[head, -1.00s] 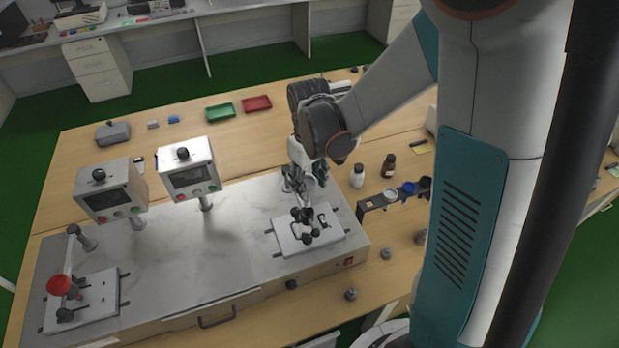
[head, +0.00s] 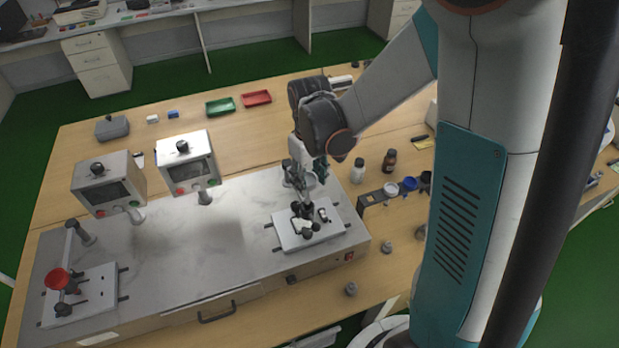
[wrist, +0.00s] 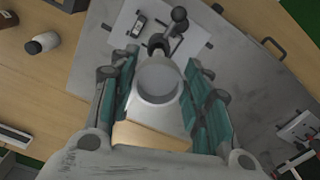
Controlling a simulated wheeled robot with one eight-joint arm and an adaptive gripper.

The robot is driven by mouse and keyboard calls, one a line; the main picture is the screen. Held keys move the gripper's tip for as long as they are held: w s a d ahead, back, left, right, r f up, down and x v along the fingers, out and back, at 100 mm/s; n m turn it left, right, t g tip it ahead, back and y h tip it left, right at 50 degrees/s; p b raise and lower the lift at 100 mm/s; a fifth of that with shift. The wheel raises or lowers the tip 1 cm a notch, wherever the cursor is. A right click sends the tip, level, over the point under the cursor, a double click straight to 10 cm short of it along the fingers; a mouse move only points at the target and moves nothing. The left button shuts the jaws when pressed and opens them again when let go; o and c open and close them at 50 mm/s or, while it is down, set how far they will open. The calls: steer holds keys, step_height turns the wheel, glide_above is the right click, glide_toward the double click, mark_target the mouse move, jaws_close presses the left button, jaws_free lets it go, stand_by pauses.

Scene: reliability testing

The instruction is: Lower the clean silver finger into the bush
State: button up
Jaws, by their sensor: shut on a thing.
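My gripper (wrist: 160,100) is shut on a pale silver finger (wrist: 158,82), whose round end shows between the teal pads in the wrist view. In the head view my gripper (head: 309,170) is above the white fixture plate (head: 285,235) at the right end of the metal bench unit. The plate carries dark knobs and a lever. The finger's lower end and the bush are too small and covered to tell apart, so I cannot tell whether they touch. In the wrist view the plate (wrist: 125,38) lies just beyond the finger, with a dark round fitting (wrist: 157,43) at its tip.
Two control boxes (head: 186,162) (head: 107,184) stand left on the bench unit. A second fixture with a red knob (head: 56,279) is at far left. Bottles (head: 358,170) and a holder with cups (head: 372,199) are close on the right. The bench unit's middle is clear.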

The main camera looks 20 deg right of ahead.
mark_target(310, 184)
steer(key=shift+f, duration=0.1)
steer(key=shift+f+b, duration=1.9)
steer(key=shift+f, duration=0.15)
steer(key=shift+f+b, duration=1.6)
steer(key=shift+b, duration=0.05)
steer(key=shift+f+b, duration=0.65)
steer(key=o, duration=1.1)
steer(key=shift+o, duration=0.2)
